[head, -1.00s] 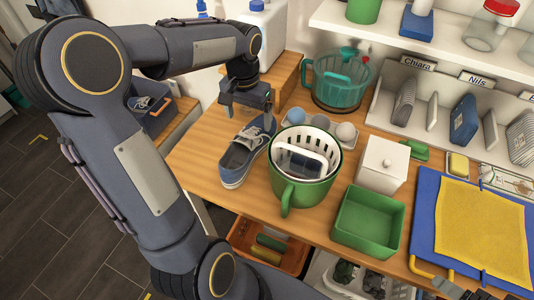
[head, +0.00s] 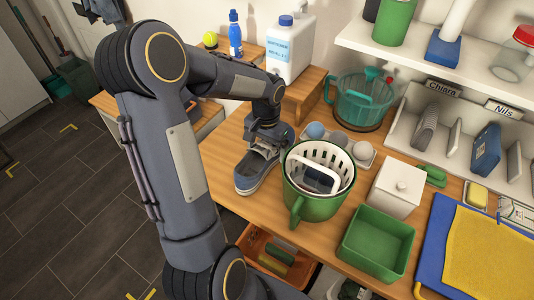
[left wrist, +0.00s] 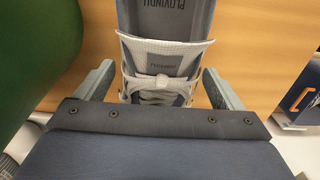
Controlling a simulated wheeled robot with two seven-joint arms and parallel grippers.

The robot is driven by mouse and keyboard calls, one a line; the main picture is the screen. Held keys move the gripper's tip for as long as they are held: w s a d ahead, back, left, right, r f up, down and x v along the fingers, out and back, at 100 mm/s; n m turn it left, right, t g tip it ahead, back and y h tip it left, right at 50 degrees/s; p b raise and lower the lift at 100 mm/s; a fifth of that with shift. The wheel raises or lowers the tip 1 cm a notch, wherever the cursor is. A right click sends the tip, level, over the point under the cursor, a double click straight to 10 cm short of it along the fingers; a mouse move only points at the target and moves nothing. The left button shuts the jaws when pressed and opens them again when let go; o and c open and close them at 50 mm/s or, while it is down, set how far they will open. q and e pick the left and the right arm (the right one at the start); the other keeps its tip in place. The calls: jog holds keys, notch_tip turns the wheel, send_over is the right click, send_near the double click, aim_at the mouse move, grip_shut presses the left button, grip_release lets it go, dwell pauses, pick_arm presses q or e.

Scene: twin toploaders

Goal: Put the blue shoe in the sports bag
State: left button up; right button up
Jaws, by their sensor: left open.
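The blue shoe (head: 252,178) stands on the wooden worktop, left of the green pot. My left gripper (head: 268,140) is down over the shoe's upper part and hides some of it. In the left wrist view the shoe (left wrist: 160,62), with grey-white laces and tongue, lies between the two spread fingers of my open left gripper (left wrist: 158,88). Small gaps show on both sides. A dark blue thing with an orange strip (left wrist: 302,92) is at the right edge; I cannot tell whether it is the sports bag. My right gripper is out of view.
The green pot (head: 312,208) with a white basket stands close right of the shoe. An egg tray (head: 361,151), a teal bowl (head: 350,108) and a wooden box (head: 304,96) are behind. A green bin (head: 375,243) is at front right. An orange crate (head: 265,262) is below the worktop edge.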

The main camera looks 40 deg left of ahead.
pick_arm(q)
jog(key=c, duration=1.3)
jog(key=shift+r, duration=0.1)
